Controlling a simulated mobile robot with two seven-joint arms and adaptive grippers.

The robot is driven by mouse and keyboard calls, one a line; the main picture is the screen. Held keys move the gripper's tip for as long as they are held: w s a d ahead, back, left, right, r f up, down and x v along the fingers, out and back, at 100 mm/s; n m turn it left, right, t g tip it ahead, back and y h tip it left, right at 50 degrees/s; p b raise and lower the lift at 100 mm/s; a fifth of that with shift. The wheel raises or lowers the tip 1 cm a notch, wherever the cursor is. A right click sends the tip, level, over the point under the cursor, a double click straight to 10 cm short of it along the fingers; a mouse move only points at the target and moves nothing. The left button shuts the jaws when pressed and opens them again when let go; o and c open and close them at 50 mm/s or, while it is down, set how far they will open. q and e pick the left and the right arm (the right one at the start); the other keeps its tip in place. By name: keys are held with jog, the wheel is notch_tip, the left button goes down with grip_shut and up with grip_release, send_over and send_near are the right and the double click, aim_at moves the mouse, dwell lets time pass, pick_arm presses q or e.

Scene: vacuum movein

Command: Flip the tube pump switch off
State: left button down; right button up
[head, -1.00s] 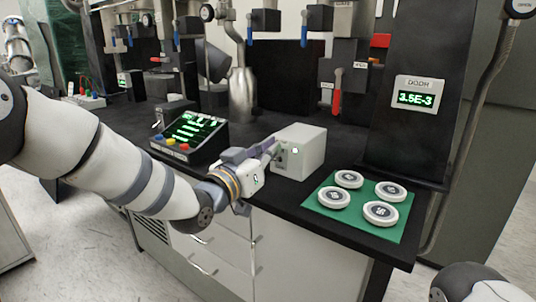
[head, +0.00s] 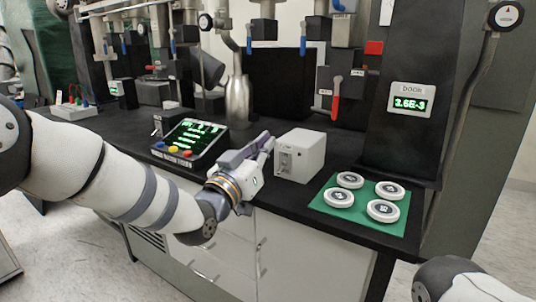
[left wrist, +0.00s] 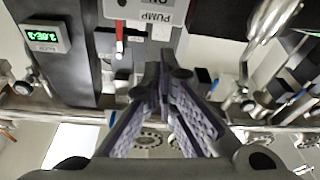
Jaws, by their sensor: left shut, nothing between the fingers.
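The pump box (head: 303,155) is a small white box standing near the front edge of the black bench. Its switch (head: 284,160) is on the front-left face; the lever's position is too small to tell. In the left wrist view the box (left wrist: 150,14) shows at the top edge, upside down, with a "PUMP" label and part of "ON". My left gripper (head: 268,140) is shut and empty, just left of the switch face, apparently with a small gap. Its closed fingertips also show in the left wrist view (left wrist: 163,62). My right gripper is out of view.
A control console (head: 190,138) with coloured buttons stands left of the gripper. A green mat (head: 361,207) with several white discs lies right of the box. A gauge display (head: 411,102) reads about 3.6E-3. A red-handled valve (head: 336,98) hangs behind.

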pick_arm(q)
jog(key=s+a+f, duration=0.4)
jog(key=s+f, duration=0.2)
jog(key=shift+f+b, duration=0.3)
jog(key=shift+f, duration=0.1)
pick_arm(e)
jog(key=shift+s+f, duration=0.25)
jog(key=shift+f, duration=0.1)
pick_arm(q)
jog(key=shift+s, duration=0.1)
